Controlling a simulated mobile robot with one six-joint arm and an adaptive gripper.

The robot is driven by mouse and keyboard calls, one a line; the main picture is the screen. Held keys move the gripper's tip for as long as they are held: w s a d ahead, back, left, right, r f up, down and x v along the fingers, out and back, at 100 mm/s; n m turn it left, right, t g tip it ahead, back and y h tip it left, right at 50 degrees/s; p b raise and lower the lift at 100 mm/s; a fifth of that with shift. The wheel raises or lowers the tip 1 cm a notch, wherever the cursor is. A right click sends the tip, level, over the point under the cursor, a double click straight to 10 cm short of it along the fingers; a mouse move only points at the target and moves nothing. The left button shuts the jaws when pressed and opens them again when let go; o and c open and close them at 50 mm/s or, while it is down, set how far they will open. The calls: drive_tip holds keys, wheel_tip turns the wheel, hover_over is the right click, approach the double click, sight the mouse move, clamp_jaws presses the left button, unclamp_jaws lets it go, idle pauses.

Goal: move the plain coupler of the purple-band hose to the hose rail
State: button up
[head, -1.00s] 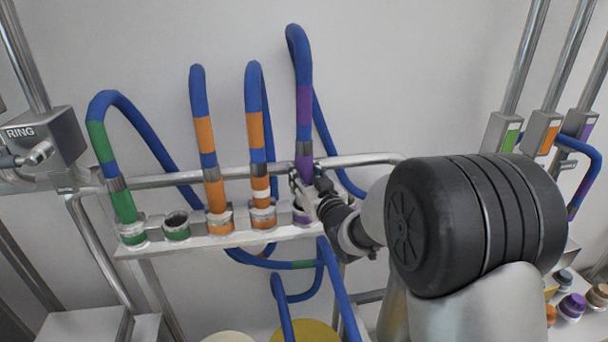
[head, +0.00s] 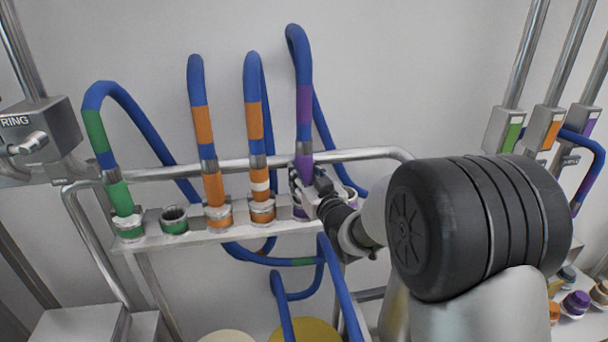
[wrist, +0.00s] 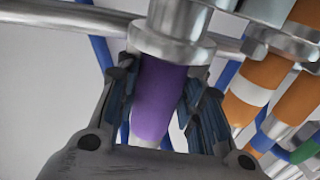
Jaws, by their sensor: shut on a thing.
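The purple-band hose (head: 304,105) is blue with a purple band and arches above the hose rail. Its purple coupler sleeve (head: 304,162) is plain, without a white ring. My gripper (head: 308,185) is at the rail, shut on this coupler. In the wrist view the fingers stand on both sides of the purple sleeve (wrist: 160,95). A metal collar (wrist: 172,48) meets the sleeve there; I cannot tell whether the coupler is seated in a socket. The hose rail (head: 195,238) is a metal shelf with banded sockets. My gripper partly hides the purple socket.
Orange hoses (head: 202,125) stand in sockets close to the left, one with a white ring. A green hose (head: 96,130) is farther left, beside an empty green socket (head: 174,220). A horizontal pipe (head: 240,164) runs behind. Purple-, orange- and green-marked blocks (head: 545,130) are at right.

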drive_tip(key=shift+f+b, duration=1.2)
drive_tip(key=shift+b, duration=0.95)
idle(1.2)
drive_tip(key=o, duration=1.4)
drive_tip(key=shift+c, duration=0.2)
drive_tip(key=shift+f, duration=0.15)
drive_tip(key=shift+s, duration=0.1)
drive_tip(key=v, duration=1.2)
